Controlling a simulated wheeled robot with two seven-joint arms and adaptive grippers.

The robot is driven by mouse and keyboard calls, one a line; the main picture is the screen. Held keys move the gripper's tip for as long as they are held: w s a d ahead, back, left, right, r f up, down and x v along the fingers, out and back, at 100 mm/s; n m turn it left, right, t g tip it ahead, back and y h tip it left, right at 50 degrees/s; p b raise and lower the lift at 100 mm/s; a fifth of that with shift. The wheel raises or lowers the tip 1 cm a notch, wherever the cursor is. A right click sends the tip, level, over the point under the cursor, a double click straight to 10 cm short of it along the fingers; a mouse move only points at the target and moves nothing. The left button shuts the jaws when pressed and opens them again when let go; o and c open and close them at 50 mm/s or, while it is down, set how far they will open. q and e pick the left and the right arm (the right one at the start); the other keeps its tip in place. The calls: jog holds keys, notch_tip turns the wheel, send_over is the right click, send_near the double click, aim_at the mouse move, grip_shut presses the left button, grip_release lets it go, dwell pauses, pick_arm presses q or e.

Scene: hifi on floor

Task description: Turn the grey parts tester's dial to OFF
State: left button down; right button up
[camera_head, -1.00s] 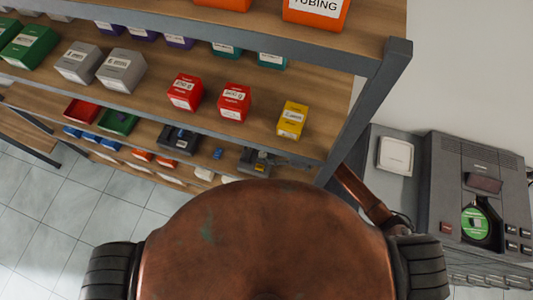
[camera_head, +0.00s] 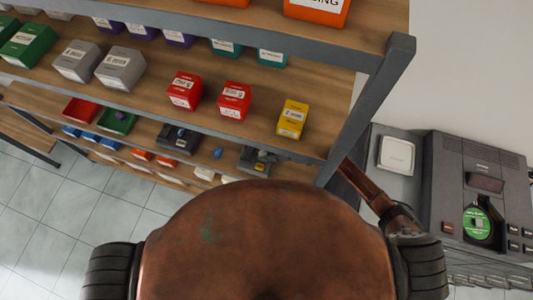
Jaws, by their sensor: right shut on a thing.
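A dark grey unit (camera_head: 250,163), which looks like the grey parts tester, sits near the right end of the lower shelf. My right gripper (camera_head: 268,157) is small and dark at its right side, with the arm passing behind the shelf post. It appears shut on the unit's dial; the fingers and dial are too small to separate clearly, and the dial's setting cannot be read. My left gripper is not in view.
A large grey machine (camera_head: 455,175) with a green disc (camera_head: 478,224) stands at right. Red boxes (camera_head: 234,101) and a yellow box (camera_head: 292,118) stand on the shelf above. The shelf post (camera_head: 375,105) is close to my right arm. Tiled floor (camera_head: 60,215) is clear at left.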

jog(key=shift+w+f+n+g+b, duration=0.15)
jog(key=shift+w+n+g+b, duration=0.1)
jog(key=shift+n+g+b, duration=0.6)
jog(key=n+g+b, duration=0.1)
jog(key=g+b, duration=0.1)
jog(key=n+g+h+b, duration=0.1)
jog(key=n+b, duration=0.1)
jog(key=n+g+b, duration=0.2)
jog(key=b, duration=0.1)
jog(key=shift+w+g+h, duration=0.25)
jog(key=shift+g+h, duration=0.05)
jog(key=shift+g, duration=0.05)
jog(key=shift+a+n+g+h+b, duration=0.1)
jog(key=shift+n+g+h+b, duration=0.2)
jog(key=shift+n+g+b, duration=0.5)
jog(key=o, duration=0.9)
jog(key=shift+r, duration=0.2)
